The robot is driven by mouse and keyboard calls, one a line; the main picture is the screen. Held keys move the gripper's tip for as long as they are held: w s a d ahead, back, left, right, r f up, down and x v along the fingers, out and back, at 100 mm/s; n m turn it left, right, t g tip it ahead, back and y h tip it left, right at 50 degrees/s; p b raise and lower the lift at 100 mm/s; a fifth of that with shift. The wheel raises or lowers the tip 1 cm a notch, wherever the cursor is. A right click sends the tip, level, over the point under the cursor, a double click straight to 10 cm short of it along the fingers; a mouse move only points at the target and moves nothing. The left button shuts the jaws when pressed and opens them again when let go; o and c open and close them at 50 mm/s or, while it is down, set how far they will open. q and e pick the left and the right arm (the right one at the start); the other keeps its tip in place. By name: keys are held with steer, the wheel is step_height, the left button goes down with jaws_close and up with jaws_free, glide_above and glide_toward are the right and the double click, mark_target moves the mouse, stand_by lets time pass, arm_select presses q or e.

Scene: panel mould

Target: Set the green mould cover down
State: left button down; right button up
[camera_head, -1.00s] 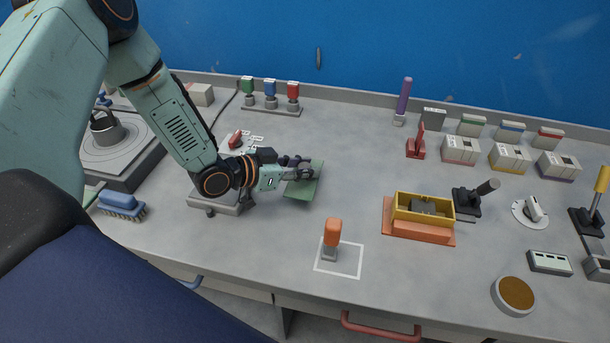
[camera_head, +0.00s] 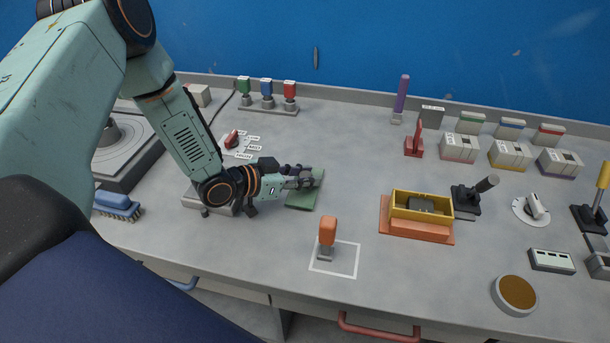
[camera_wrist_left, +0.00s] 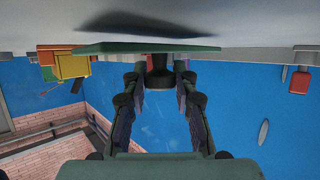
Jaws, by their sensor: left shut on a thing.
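The green mould cover (camera_head: 303,200) is a flat plate under my left gripper (camera_head: 306,179), left of the middle of the bench. In the left wrist view the cover (camera_wrist_left: 110,48) is seen edge-on, with a dark round knob (camera_wrist_left: 159,73) between the fingers of my left gripper (camera_wrist_left: 159,80). The gripper is shut on this knob. A dark shadow lies on the bench apart from the plate, so the cover seems held just above the surface. The gripper hides part of the cover in the head view. My right gripper is not in view.
An orange-handled stamp (camera_head: 327,236) stands in a white outlined square in front of the cover. A yellow mould box (camera_head: 421,211) on an orange base stands to the right. Bare bench lies between. A grey block partly hides behind my left arm.

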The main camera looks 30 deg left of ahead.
mark_target(296, 191)
arm_select(q)
steer(key=c, duration=1.4)
jaws_free()
steer(key=shift+a, duration=0.2)
steer(key=shift+o, duration=0.7)
steer(key=shift+s, duration=0.2)
steer(key=shift+o, duration=0.9)
steer(key=shift+s+d+r, duration=0.1)
steer(key=shift+d, duration=0.2)
steer(key=shift+w+a, duration=0.15)
steer(key=shift+w, duration=0.1)
steer(key=shift+a+r, duration=0.1)
steer(key=shift+r, duration=0.1)
steer(key=s+r+p, duration=0.1)
steer(key=p, duration=0.1)
steer(key=s+r+p, duration=0.1)
steer(key=shift+s+a+r+p, duration=0.15)
steer(key=shift+s+a+p, duration=0.05)
steer(key=shift+a+p, duration=0.2)
steer(key=p+v, duration=0.8)
steer(key=v, duration=0.1)
steer(key=shift+s+a, duration=0.15)
steer(key=shift+s, duration=0.05)
steer(key=shift+f, duration=0.25)
